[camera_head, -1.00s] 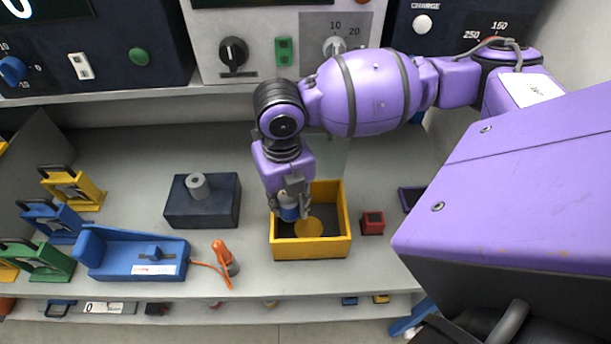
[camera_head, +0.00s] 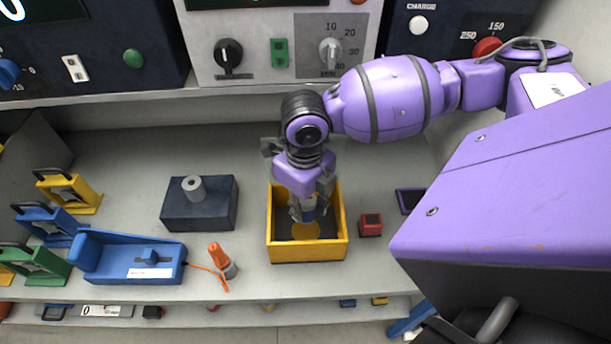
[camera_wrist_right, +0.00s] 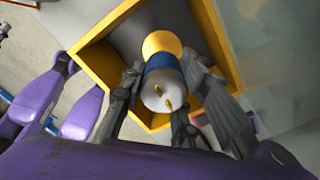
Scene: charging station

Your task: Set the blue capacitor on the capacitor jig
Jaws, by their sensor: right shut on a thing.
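The blue capacitor (camera_head: 309,213) is held in my right gripper (camera_head: 310,207), within the outline of the yellow open box (camera_head: 342,245). The right wrist view shows the capacitor's blue band (camera_wrist_right: 160,77) and silver end with two brass pins between my closed fingers (camera_wrist_right: 160,95). Its far end lies over a yellow disc; I cannot tell whether it touches the box floor. A dark block (camera_head: 222,212) with a short grey hollow post (camera_head: 194,188) stands left of the box and looks like the capacitor jig. My left gripper is not in view.
A small red block (camera_head: 370,225) stands right of the box. An orange-tipped item (camera_head: 218,258) and a blue cradle (camera_head: 120,262) are at front left, with several coloured handled frames (camera_head: 68,192) beyond. An instrument shelf (camera_head: 230,95) overhangs the back.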

